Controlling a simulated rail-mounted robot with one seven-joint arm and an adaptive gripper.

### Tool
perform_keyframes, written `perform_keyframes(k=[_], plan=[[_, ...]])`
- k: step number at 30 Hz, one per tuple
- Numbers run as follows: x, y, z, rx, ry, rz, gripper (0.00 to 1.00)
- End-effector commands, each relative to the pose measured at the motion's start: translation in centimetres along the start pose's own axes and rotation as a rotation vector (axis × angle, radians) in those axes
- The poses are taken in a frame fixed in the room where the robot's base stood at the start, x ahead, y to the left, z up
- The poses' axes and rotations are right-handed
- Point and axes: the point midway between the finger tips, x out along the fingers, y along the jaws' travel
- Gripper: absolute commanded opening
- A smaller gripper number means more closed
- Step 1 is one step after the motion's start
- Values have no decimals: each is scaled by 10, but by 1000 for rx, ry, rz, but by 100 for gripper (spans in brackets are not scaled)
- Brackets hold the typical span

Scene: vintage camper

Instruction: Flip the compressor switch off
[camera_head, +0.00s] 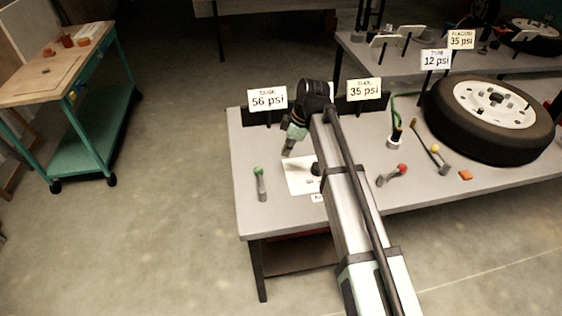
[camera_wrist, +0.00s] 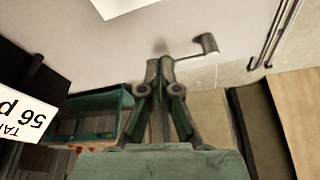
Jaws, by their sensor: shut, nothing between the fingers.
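Several levers stand on the grey table (camera_head: 270,222), and no readable label shows which is the compressor switch. A green-knobbed lever (camera_head: 259,182) stands upright near the table's left end. A red-knobbed lever (camera_head: 393,174) and a yellow-knobbed lever (camera_head: 441,160) stand to the right of my arm. My gripper (camera_head: 286,153) is shut and empty, up and right of the green-knobbed lever in the head view. In the wrist view its closed fingertips (camera_wrist: 162,60) point toward the table, beside a grey lever-like piece (camera_wrist: 207,44). Whether they touch it is unclear.
A "56 psi" sign (camera_head: 267,99) and a "35 psi" sign (camera_head: 364,89) stand at the table's back. A white sheet (camera_head: 299,178) lies partly behind my arm. A tyre (camera_head: 490,117) lies at the right. A teal cart (camera_head: 90,140) stands apart at left.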

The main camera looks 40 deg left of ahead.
Motion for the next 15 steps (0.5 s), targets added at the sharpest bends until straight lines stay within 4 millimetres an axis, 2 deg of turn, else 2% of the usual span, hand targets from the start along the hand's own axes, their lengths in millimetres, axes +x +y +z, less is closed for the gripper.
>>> perform_keyframes(k=[6, 15], plan=[[-24, 1, 0, 0, 0, 1, 0], [-29, 1, 0, 0, 0, 0, 0]])
